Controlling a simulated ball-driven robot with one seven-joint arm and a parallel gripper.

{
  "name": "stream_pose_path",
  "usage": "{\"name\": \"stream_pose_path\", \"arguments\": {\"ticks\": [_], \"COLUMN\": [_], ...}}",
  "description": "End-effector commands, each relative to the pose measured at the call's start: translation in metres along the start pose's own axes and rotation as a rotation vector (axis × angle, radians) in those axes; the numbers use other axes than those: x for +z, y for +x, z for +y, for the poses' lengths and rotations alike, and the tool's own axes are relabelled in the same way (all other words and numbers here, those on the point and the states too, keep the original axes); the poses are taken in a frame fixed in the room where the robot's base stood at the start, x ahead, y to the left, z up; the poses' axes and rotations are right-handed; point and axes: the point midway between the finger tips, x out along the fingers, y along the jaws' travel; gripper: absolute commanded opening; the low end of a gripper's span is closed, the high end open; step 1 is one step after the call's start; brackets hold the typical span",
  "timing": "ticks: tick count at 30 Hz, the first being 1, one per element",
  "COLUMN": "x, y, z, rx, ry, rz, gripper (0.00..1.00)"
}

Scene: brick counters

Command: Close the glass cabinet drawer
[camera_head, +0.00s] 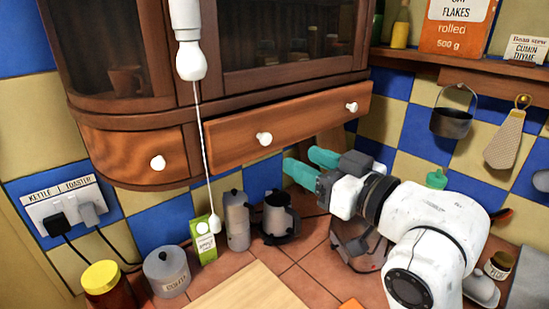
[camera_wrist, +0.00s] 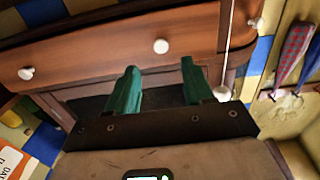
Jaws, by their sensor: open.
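The glass cabinet (camera_head: 295,75) hangs on the tiled wall, and its wide wooden drawer (camera_head: 300,123) with two white knobs is along the bottom. The drawer front stands out from the cabinet body, so it looks pulled open. My gripper (camera_head: 299,158) is open and empty, with teal fingers, below the right half of the drawer. In the wrist view the drawer front (camera_wrist: 110,52) lies across the top, with the gripper fingers (camera_wrist: 160,66) apart before it and one knob (camera_wrist: 161,46) between and beyond them. I cannot tell whether the fingers touch the drawer.
A small curved drawer (camera_head: 130,155) sits left of the wide one. A white pull cord (camera_head: 203,140) hangs in front of the cabinet. A pan (camera_head: 452,122) hangs at right.

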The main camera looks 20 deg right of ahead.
Motion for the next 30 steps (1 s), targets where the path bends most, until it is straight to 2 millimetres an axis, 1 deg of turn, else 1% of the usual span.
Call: {"name": "stream_pose_path", "arguments": {"ticks": [1,5,6,12,15,18,23,30], "x": [0.005,-0.001,-0.006,-0.006,-0.006,-0.005,-0.004,-0.004], "y": [0.003,0.011,0.021,0.058,0.072,0.081,0.088,0.089], "z": [-0.001,-0.002,-0.002,-0.001,-0.001,-0.001,-0.001,-0.001], "rx": [-0.001,0.001,0.001,0.002,0.002,0.003,0.003,0.003], "ry": [-0.004,0.003,0.006,0.006,0.006,0.006,0.006,0.006], "rz": [0.004,0.010,0.005,0.005,0.006,0.006,0.007,0.008], "gripper": [0.52,0.52,0.52,0.52,0.52,0.52,0.52,0.52]}}
